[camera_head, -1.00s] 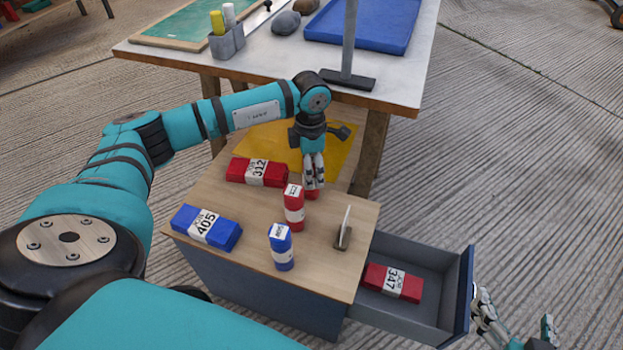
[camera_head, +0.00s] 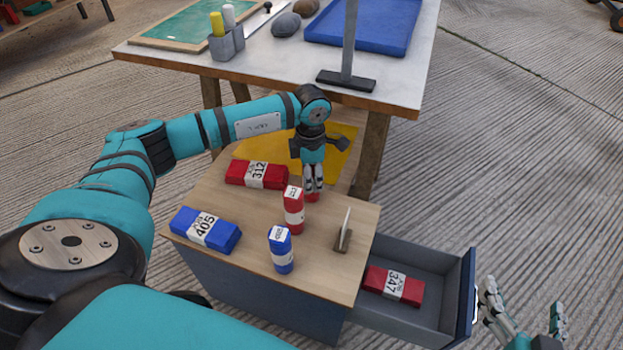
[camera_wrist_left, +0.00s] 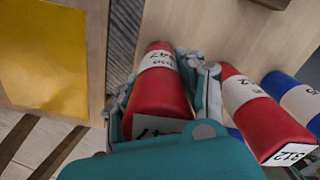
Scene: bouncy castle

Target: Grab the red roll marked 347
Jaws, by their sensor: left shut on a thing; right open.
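My left gripper (camera_head: 313,180) is shut on a red roll (camera_head: 312,197) at the far part of the cabinet top. In the left wrist view this roll (camera_wrist_left: 160,92) sits between the fingers, and its white band appears to read 347. I cannot tell whether it touches the wood. Another red item marked 347 (camera_head: 377,279) lies in the open drawer. A red roll (camera_head: 293,216) stands nearer on the cabinet top; in the left wrist view it (camera_wrist_left: 262,122) is marked 312. My right gripper (camera_head: 524,316) is open and empty, right of the drawer.
On the cabinet top (camera_head: 325,270) are a lying red item marked 312 (camera_head: 240,171), a lying blue one marked 405 (camera_head: 186,221), a standing blue roll (camera_head: 282,258) and a small upright card (camera_head: 345,226). The drawer (camera_head: 420,322) is pulled out. A workbench (camera_head: 285,62) stands behind.

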